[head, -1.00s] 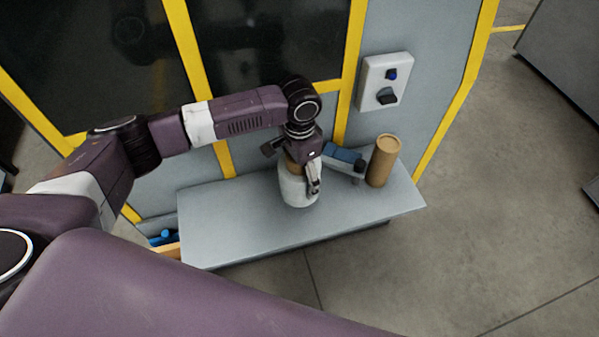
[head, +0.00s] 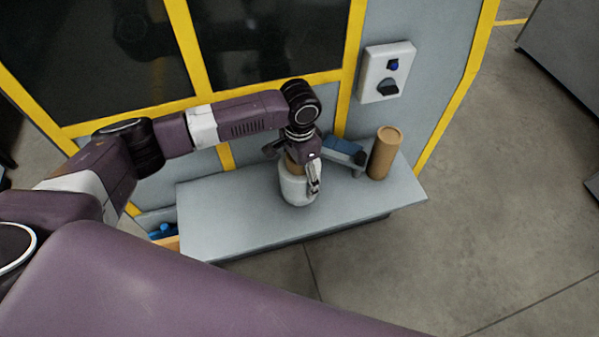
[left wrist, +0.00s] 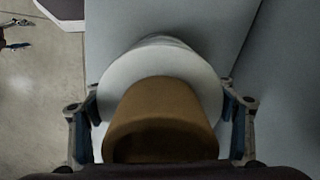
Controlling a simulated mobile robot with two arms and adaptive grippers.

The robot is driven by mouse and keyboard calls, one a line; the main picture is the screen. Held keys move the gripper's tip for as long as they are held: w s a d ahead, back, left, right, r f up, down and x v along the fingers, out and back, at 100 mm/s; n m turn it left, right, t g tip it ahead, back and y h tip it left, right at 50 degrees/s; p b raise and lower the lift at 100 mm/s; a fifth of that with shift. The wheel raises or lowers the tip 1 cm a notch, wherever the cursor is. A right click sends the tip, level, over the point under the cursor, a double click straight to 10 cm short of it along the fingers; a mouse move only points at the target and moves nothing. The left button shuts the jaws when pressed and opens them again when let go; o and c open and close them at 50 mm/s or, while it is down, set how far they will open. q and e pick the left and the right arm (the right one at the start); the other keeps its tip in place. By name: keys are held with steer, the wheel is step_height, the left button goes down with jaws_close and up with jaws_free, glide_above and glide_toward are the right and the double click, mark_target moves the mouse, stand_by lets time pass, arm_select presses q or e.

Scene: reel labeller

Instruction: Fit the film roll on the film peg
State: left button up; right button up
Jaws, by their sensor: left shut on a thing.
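The film roll (head: 297,190) is a white cylinder with a brown cardboard core standing out of its top. In the head view it is over the grey shelf (head: 235,215); I cannot tell whether it touches the shelf. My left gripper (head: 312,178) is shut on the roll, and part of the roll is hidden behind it. In the left wrist view the fingers lie on both sides of the white roll (left wrist: 205,85), with the brown core (left wrist: 165,100) nearest the camera. I cannot make out the film peg. My right gripper is not in view.
A brown cylinder (head: 385,153) stands at the shelf's right end, next to a blue and dark device (head: 345,152). A control box (head: 388,72) is on the wall above. Blue items (head: 162,232) lie left of the shelf. The shelf's front is clear.

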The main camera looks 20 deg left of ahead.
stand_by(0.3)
arm_select(q)
steer(key=o, duration=1.9)
steer(key=shift+o, duration=0.5)
steer(key=shift+f, duration=0.1)
step_height(320, 180, up, 12)
steer(key=shift+r, duration=0.1)
